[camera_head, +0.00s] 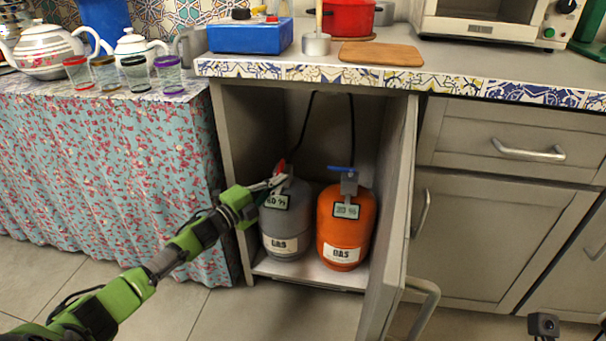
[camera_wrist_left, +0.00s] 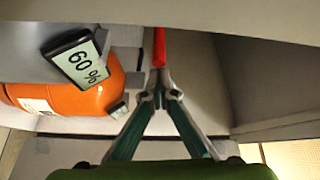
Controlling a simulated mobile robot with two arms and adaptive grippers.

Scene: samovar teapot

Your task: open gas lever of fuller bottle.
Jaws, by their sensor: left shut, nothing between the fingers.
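A grey gas bottle (camera_head: 287,228) stands in the open cabinet, left of an orange gas bottle (camera_head: 345,225). The grey bottle's display (camera_head: 276,201) seems to read 60 % in the left wrist view (camera_wrist_left: 80,62). The orange bottle's display (camera_head: 346,211) shows a number that is hard to read. A red lever (camera_head: 280,167) is on top of the grey bottle, and a blue lever (camera_head: 341,168) on the orange one. My left gripper (camera_head: 279,180) is shut and empty at the grey bottle's top. In the left wrist view its fingertips (camera_wrist_left: 158,78) are close to the red lever (camera_wrist_left: 159,47); contact is unclear.
The cabinet door (camera_head: 392,220) stands open on the right of the bottles. The cabinet's left side wall (camera_head: 232,165) is close to my left arm. The countertop (camera_head: 400,72) overhangs the opening. Black hoses (camera_head: 352,125) run up behind the bottles.

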